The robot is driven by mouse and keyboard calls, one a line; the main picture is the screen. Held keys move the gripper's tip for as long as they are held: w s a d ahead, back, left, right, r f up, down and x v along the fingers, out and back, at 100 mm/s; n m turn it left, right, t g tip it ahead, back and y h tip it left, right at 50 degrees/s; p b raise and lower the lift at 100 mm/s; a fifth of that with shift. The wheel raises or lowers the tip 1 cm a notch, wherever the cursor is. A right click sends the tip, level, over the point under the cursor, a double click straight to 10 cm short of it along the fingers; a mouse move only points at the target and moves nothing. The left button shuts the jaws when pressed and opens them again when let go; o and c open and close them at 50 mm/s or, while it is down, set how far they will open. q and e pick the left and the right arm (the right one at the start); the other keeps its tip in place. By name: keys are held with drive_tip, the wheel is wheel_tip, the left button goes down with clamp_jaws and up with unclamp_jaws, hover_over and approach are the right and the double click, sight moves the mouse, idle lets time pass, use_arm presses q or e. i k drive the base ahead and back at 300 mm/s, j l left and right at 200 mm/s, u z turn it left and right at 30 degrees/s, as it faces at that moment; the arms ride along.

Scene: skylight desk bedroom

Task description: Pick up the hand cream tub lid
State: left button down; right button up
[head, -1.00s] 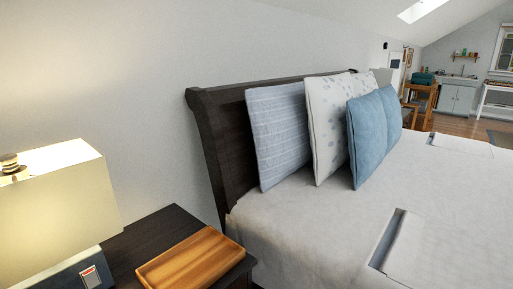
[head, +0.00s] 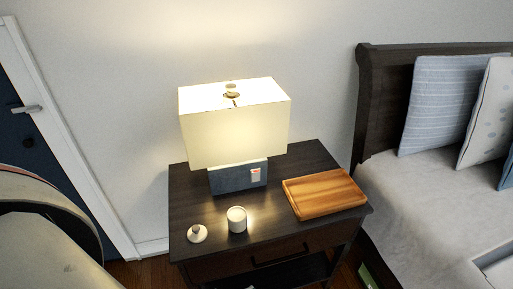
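A small round white lid with a raised knob (head: 197,233) lies on the dark nightstand (head: 185,190), near its front left corner. It looks like the hand cream tub lid, though it is too small to read any marking. Just right of it stands a small pale cylindrical tub (head: 237,220), upright with a bright top; the two are apart. Neither of my grippers shows in the head view.
A lit lamp (head: 235,130) with a blue-grey base stands behind the tub. A wooden tray (head: 323,193) lies on the nightstand's right side. The bed (head: 420,200) is to the right, a white-framed door to the left. A large rounded shape fills the lower left.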

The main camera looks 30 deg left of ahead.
sight(197, 233)
drive_tip(key=u, duration=1.1)
